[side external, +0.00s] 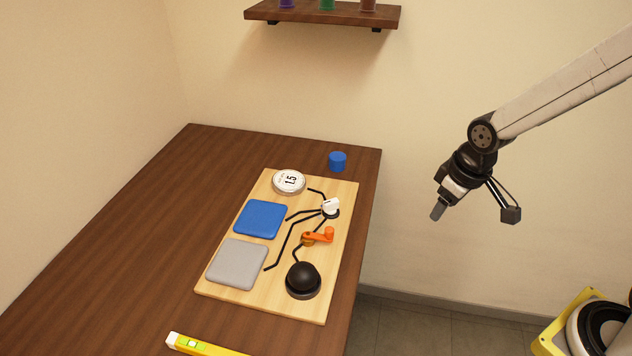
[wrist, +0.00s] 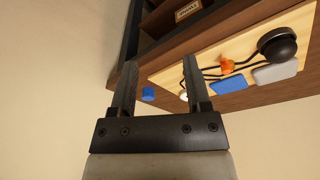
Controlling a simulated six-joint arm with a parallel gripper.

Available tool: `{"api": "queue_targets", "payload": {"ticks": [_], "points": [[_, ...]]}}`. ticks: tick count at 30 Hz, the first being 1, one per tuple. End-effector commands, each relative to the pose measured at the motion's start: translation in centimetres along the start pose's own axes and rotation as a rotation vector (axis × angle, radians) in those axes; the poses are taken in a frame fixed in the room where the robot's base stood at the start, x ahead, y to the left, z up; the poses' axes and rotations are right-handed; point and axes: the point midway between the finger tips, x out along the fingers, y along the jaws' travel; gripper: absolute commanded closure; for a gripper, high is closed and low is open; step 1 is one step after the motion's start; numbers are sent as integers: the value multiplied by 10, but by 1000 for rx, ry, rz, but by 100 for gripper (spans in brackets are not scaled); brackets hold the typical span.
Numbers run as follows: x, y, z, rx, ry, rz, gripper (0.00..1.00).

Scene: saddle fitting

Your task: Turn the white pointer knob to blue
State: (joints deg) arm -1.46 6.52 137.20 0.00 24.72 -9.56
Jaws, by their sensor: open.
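The white pointer knob (side external: 330,207) sits on the right side of a light wooden board (side external: 340,262). Black lines run from near it toward a blue square pad (side external: 261,219), a grey square pad (side external: 238,263) and a round white dial marked 1.5 (side external: 289,181). Which way its pointer faces is too small to tell. In the wrist view only a bit of the knob (wrist: 184,96) shows beside the right finger. My gripper (side external: 438,211) is right of the table and apart from the board. In the wrist view its two fingers (wrist: 160,66) are spread, with nothing between them.
An orange lever (side external: 319,236) and a black dome (side external: 303,279) stand on the board near the knob. A blue cylinder (side external: 337,161) stands behind the board. A yellow level (side external: 200,345) lies at the front. A shelf (side external: 325,14) hangs above. The table's left side is clear.

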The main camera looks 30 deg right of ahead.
Motion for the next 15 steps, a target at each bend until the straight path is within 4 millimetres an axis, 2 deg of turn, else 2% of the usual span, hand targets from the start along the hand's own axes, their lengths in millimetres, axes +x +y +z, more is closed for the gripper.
{"api": "queue_targets", "payload": {"ticks": [6, 15], "points": [[11, -4, -55, -242, -35, -16, 38], [31, -16, -124, -582, -81, -50, 38]]}}
